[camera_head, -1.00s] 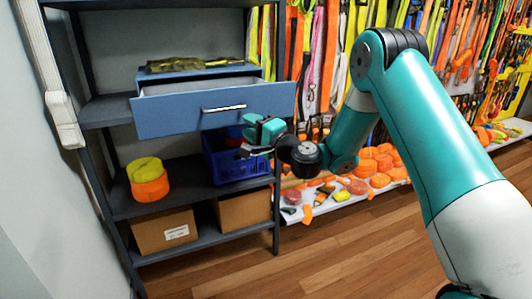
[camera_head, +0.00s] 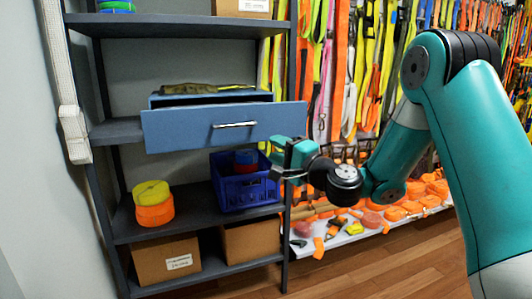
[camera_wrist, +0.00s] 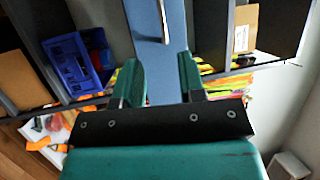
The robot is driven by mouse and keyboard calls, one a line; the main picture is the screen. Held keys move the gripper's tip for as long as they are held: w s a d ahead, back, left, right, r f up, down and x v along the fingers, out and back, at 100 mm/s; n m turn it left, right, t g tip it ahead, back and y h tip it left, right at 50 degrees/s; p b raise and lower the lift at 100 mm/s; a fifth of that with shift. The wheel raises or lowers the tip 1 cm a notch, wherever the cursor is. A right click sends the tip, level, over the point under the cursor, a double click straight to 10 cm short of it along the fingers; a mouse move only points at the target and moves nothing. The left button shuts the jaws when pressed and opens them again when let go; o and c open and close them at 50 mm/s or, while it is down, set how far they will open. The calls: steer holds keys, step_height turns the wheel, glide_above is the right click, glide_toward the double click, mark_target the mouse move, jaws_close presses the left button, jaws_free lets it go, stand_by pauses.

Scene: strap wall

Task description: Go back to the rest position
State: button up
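My gripper (camera_head: 284,160) is in front of the shelf's right post, just below the drawer's right end. In the wrist view my gripper (camera_wrist: 160,75) shows two teal fingers spread apart with nothing between them. The blue drawer (camera_head: 225,125) stands pulled out from its box on the middle shelf, and its silver handle (camera_head: 234,125) is clear of my fingers. The drawer front (camera_wrist: 150,50) also shows in the wrist view, beyond the gap between the fingers. My arm reaches in from the right.
A blue crate (camera_head: 240,190) and yellow and orange strap rolls (camera_head: 153,204) sit on the shelf below. Cardboard boxes (camera_head: 165,260) stand at the bottom. Straps (camera_head: 345,60) hang on the wall behind my arm. The wooden floor (camera_head: 400,265) in front is free.

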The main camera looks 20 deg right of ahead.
steer(key=s+a+r+n+g+y+p, duration=0.3)
steer(key=s+a+n+g+y+p, duration=0.1)
steer(key=s+a+n+g, duration=1.05)
steer(key=s+d+f+n+g+h+p, duration=0.1)
steer(key=s+d+n+g+h, duration=0.1)
steer(key=s, duration=0.7)
steer(key=s+d+f+n+g+h+p, duration=0.1)
steer(key=s+h, duration=0.4)
steer(key=s, duration=0.5)
steer(key=shift+d+f+n+g+h+p, duration=0.15)
steer(key=shift+d+n+g+h+p, duration=0.3)
steer(key=shift+n, duration=0.6)
